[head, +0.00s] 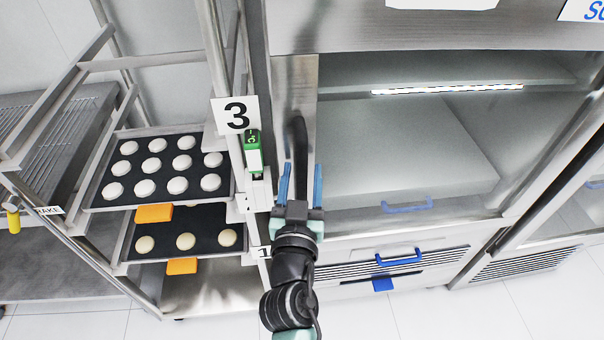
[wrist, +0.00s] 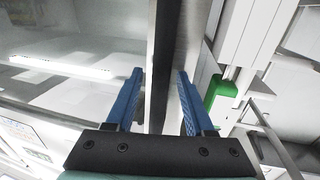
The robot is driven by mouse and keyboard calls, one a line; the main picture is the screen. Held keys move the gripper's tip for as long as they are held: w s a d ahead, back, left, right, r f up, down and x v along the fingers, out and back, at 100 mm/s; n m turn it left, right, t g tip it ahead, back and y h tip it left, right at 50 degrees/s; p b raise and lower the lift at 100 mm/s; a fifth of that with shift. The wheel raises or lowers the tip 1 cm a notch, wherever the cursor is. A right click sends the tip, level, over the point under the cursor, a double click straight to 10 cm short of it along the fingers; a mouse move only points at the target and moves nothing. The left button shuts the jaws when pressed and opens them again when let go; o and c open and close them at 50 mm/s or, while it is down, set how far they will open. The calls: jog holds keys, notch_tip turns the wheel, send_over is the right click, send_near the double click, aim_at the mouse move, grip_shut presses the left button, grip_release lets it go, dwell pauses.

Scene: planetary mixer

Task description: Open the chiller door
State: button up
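The chiller door (head: 400,135) is a steel-framed glass door at the centre right of the head view; it looks shut. Its dark upright handle (head: 299,140) runs along the left side of the frame. My gripper (head: 301,168) is at the lower part of the handle, one blue finger on each side of it. In the wrist view the dark handle bar (wrist: 160,50) stands between the two fingers of my gripper (wrist: 160,75), with gaps on both sides. The gripper is open and not clamped on the bar.
A rack with trays of round dough pieces (head: 165,165) and orange clips stands at the left. A green and white device (head: 254,152) and a "3" sign (head: 236,115) are close left of the handle. Drawers with blue handles (head: 398,257) lie below the door.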

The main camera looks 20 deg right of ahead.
grip_shut()
dwell(1.2)
